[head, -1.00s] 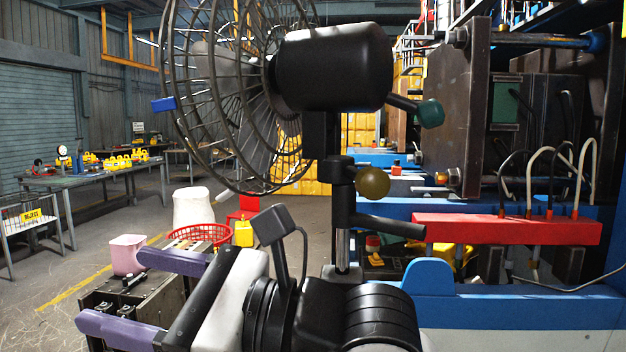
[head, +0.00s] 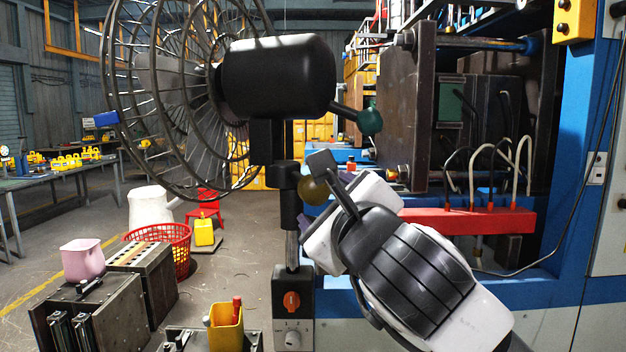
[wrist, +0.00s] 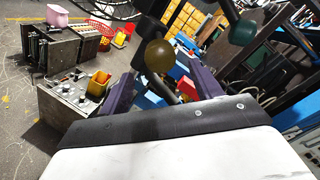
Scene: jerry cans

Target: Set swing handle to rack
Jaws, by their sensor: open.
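A large caged fan with a black motor (head: 278,77) stands on a post. A lever with a dark green knob (head: 369,122) sticks out from the motor to the right. An olive ball knob (head: 313,191) sits lower, beside the post. I cannot tell which of them is the swing handle, and no rack setting is readable. My gripper (wrist: 160,90) is open, its purple fingers apart. In the wrist view the olive knob (wrist: 159,56) appears between the fingers; contact cannot be seen. The green knob (wrist: 243,32) is farther right. In the head view, my wrist hides most of the fingers.
The fan's control box (head: 293,308) has an orange knob. A yellow bin (head: 226,327), a metal box with a pink tub (head: 83,259) and a red basket (head: 160,247) stand left. A blue machine with a red manifold (head: 460,221) fills the right.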

